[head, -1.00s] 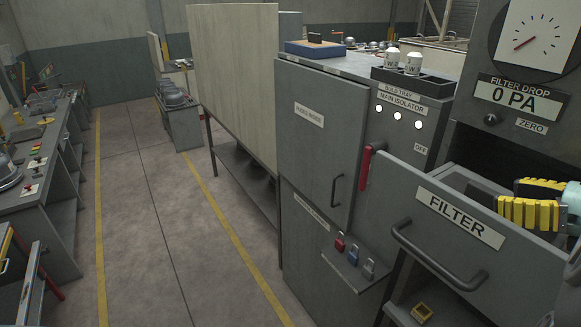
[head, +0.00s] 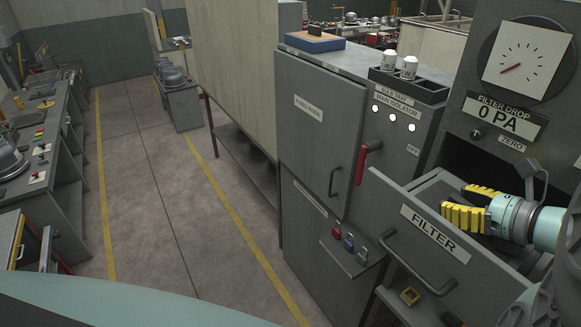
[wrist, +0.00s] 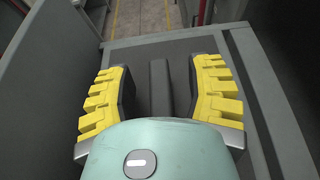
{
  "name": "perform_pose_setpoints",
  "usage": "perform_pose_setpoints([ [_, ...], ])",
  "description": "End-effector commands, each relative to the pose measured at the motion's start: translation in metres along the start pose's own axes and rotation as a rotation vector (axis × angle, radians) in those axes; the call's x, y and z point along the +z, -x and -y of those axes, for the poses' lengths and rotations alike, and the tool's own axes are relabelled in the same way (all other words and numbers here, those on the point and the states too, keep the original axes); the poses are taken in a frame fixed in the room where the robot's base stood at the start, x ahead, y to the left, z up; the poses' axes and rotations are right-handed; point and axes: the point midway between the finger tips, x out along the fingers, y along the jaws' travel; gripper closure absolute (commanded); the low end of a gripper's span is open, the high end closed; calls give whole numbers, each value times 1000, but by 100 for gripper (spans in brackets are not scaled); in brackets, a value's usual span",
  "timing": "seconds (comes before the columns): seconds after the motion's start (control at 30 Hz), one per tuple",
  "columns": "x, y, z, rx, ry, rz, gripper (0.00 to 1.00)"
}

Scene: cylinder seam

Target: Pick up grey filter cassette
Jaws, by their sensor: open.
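The open FILTER drawer (head: 408,248) is pulled out at the right of the head view. In the wrist view, a dark grey flat surface, which looks like the grey filter cassette (wrist: 187,45), lies inside the drawer. A raised dark bar (wrist: 160,88) runs along its middle. My gripper (head: 466,202) is inside the drawer with yellow-padded fingers open. In the wrist view, my gripper (wrist: 164,78) has one finger on each side of the bar, with gaps to both. The bar's near end is hidden behind the gripper body.
The drawer walls stand close around my gripper. The cabinet with a red isolator handle (head: 367,162) is left of the drawer. Several padlocks sit on a small shelf (head: 347,262). A black tray (head: 409,86) holds two white cylinders. The floor aisle at left is clear.

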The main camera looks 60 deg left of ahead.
Motion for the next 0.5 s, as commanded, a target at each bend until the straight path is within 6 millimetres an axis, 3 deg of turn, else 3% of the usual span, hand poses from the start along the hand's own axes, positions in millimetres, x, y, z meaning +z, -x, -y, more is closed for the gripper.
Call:
perform_pose_setpoints([
  [0.07,0,-1,0,2,1,0,47],
  [0.1,0,-1,0,2,1,0,42],
  [0.5,0,0,0,0,0,0,84],
])
